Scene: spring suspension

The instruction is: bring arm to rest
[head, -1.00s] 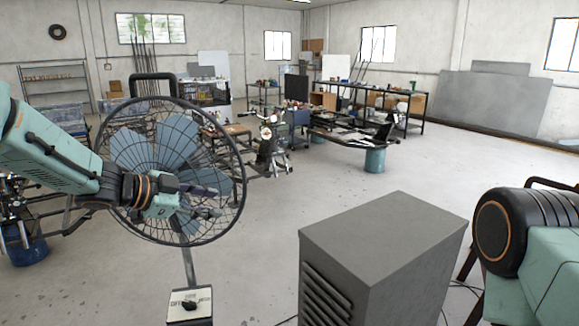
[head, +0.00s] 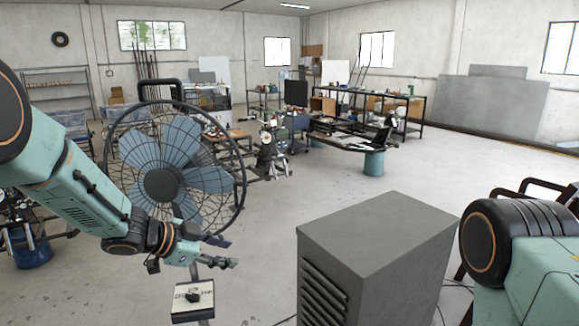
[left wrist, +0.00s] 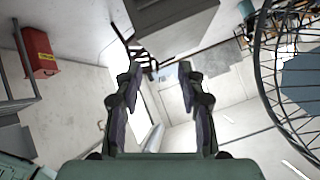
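My left arm comes in from the left in the head view. Its gripper (head: 232,252) is in front of the lower right of the fan's cage, above the switch box. In the left wrist view the two fingers of this gripper (left wrist: 158,85) stand apart with nothing between them, so it is open and empty. Part of my right arm (head: 535,262) shows at the right edge of the head view. Its gripper is out of view.
The caged fan (head: 163,183) stands close behind my left gripper; its cage also shows in the left wrist view (left wrist: 262,85). A switch box (head: 194,300) is below. A grey cabinet (head: 385,228) stands between my arms. Open floor lies beyond, before cluttered benches.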

